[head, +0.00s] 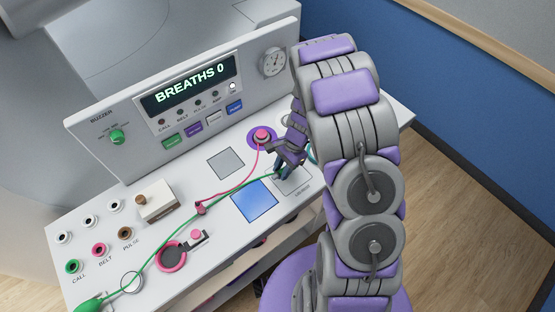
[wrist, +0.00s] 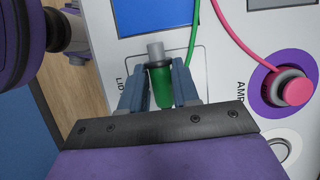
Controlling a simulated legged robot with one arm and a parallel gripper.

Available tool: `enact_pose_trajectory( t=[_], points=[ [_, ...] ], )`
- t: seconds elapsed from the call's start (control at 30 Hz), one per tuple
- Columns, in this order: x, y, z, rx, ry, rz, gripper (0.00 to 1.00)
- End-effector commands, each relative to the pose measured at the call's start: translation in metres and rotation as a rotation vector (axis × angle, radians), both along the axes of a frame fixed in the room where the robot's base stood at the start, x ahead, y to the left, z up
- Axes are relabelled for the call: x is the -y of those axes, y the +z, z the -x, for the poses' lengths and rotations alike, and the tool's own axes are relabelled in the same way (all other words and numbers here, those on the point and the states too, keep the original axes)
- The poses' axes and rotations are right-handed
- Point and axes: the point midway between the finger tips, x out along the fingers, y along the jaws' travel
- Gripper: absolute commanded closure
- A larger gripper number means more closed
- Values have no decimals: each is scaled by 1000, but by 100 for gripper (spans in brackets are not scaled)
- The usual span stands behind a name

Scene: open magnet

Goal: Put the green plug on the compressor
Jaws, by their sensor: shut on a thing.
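The green plug (wrist: 161,88), with a grey tip, is held between the two blue fingers of my gripper (wrist: 159,92) in the wrist view. In the head view my gripper (head: 284,164) is over the right part of the white console, at a grey square plate (head: 293,181). My arm and fingers hide most of the plug there. A green cord (head: 188,208) runs from the gripper across the console to a green bulb (head: 90,305) at the lower left. I cannot tell which thing is the compressor; no readable label names it.
A purple ring with a pink plug (head: 262,136) and pink cord sits behind the gripper. A blue square (head: 255,201) and another grey plate (head: 226,163) lie left of it. Sockets (head: 73,266), a beige box (head: 156,204) and a pink ring (head: 171,257) occupy the left side.

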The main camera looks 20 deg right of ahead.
Motion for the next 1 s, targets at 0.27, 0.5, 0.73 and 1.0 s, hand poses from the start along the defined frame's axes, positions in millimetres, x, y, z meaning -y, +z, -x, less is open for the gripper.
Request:
enact_pose_trajectory(
  t=[0.27, 0.5, 0.73, 1.0],
  points=[
    [4, 4, 35, -2, -2, -2, 100],
    [7, 5, 52, 0, -2, -1, 100],
    [8, 5, 58, -1, 0, -1, 100],
    [8, 7, 53, 1, 21, -1, 100]
  ],
)
